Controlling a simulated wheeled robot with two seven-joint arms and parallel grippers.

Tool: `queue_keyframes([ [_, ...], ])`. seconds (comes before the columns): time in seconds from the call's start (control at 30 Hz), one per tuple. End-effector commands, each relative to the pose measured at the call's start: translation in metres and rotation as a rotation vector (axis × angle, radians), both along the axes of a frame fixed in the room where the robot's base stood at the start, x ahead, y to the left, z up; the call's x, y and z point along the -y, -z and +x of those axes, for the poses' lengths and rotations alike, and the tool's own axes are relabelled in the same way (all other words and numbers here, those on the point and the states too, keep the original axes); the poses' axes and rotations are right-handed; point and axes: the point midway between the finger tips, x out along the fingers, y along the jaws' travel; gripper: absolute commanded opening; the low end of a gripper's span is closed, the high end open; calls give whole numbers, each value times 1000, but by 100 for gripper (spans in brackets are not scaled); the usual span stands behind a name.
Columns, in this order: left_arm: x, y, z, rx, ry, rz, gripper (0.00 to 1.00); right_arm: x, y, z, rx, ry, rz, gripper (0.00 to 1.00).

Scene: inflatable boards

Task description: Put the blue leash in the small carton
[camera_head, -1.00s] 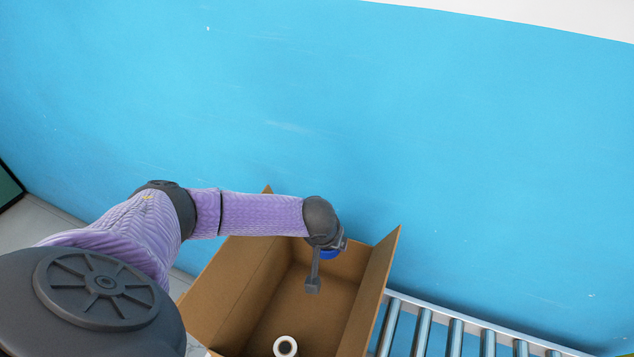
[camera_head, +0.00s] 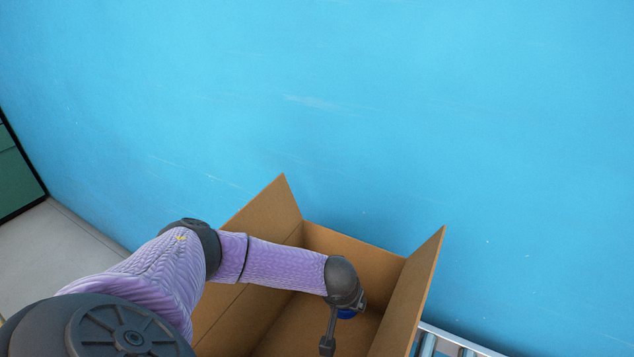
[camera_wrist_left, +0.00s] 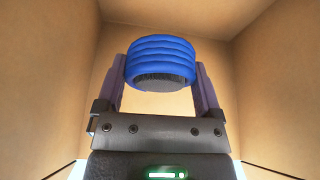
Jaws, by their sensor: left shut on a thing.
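The blue leash (camera_wrist_left: 161,57) is a coiled blue roll, held between the two fingers of my left gripper (camera_wrist_left: 160,75) in the left wrist view. The brown carton walls (camera_wrist_left: 60,60) surround the leash in the left wrist view. How far the leash is above the carton floor I cannot tell. My right gripper is not in view.
The carton's flaps (camera_head: 270,215) stand up and out around its opening. Metal conveyor rollers (camera_head: 428,345) lie to its right. A blue wall (camera_head: 350,120) is close behind. A dark-framed green panel (camera_head: 15,170) stands at the far left.

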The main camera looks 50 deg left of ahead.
Motion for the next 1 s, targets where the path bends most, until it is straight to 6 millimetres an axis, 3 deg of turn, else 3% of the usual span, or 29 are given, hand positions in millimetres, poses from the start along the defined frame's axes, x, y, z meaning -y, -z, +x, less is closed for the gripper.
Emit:
queue_keyframes([
  [0.03,0,20,0,-4,1,1,24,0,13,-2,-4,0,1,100],
  [0.1,0,38,0,-4,1,1,24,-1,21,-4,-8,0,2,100],
  [0.43,0,93,0,-3,1,2,24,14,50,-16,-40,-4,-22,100],
  [0.77,0,95,0,0,1,0,24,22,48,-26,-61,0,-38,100],
  [0.8,0,96,0,0,1,0,88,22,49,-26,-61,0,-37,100],
  [0.87,0,95,0,0,1,0,100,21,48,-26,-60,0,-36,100],
  [1.0,0,95,0,0,1,0,100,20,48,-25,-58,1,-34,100],
])
